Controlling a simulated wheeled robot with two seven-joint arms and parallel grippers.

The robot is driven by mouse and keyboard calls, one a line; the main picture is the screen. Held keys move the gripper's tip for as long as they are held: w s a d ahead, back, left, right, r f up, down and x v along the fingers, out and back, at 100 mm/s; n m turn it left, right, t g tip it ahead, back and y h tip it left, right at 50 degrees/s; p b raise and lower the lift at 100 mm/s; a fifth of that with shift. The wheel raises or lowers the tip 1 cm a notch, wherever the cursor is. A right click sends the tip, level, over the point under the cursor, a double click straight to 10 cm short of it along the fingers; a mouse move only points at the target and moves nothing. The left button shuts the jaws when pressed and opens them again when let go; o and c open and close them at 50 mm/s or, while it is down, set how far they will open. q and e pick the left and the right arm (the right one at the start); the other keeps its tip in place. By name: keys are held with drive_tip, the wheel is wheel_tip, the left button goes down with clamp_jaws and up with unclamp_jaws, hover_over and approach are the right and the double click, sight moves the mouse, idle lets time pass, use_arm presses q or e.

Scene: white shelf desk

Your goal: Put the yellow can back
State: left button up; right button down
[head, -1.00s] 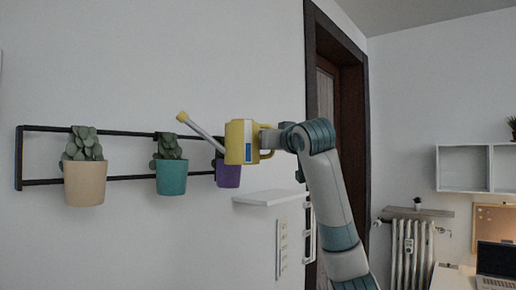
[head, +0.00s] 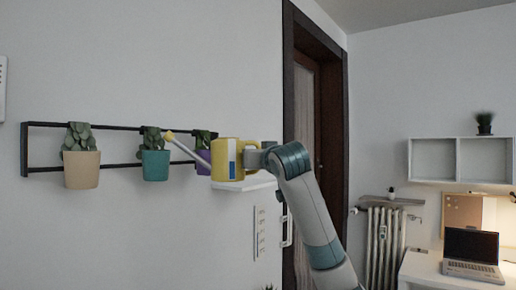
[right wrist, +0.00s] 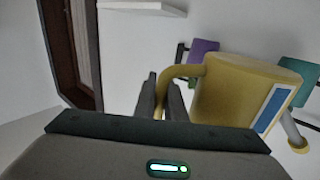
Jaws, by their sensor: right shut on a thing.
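The yellow can (head: 226,160) is a watering can with a blue and white label and a long grey spout with a yellow tip. My right gripper (head: 264,158) is shut on its handle and holds it in the air. In the right wrist view the two fingers of my right gripper (right wrist: 158,98) close on the handle, and the can's body (right wrist: 240,90) is to the right. A small white wall shelf (head: 250,183) shows behind and below the can in the head view; it also shows at the top of the right wrist view (right wrist: 142,6). My left gripper is not in view.
A black wall rack (head: 110,127) holds a beige pot (head: 82,170), a teal pot (head: 155,166) and a purple pot (head: 203,158), partly hidden by the spout. A dark door frame (head: 297,110) stands right of the shelf. A desk with a laptop (head: 470,250) is farther right.

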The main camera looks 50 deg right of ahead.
drive_tip(key=a+f+n+t+y, duration=0.1)
drive_tip(key=a+f, duration=0.4)
drive_tip(key=f, duration=0.6)
drive_tip(key=w+a+f+n+y, duration=0.15)
drive_tip(key=a+f, duration=0.35)
drive_tip(key=f, duration=0.5)
drive_tip(key=a+f+n+t+y, duration=0.15)
drive_tip(key=a+f, duration=0.35)
drive_tip(key=f, duration=0.6)
drive_tip(key=s+a+f+n+y, duration=0.1)
drive_tip(key=s+a+f+y, duration=0.2)
drive_tip(key=s+a+f, duration=0.4)
drive_tip(key=s+a+f+n+y, duration=0.1)
drive_tip(key=s+a+f+y, duration=0.3)
drive_tip(key=f, duration=0.4)
drive_tip(key=s+a+f+h+b, duration=0.1)
drive_tip(key=a+f+h, duration=0.1)
drive_tip(key=a, duration=1.2)
drive_tip(key=shift+a+f+m+h, duration=0.3)
drive_tip(key=shift+a+f+h, duration=0.1)
drive_tip(key=shift+f, duration=0.5)
drive_tip(key=shift+g, duration=0.25)
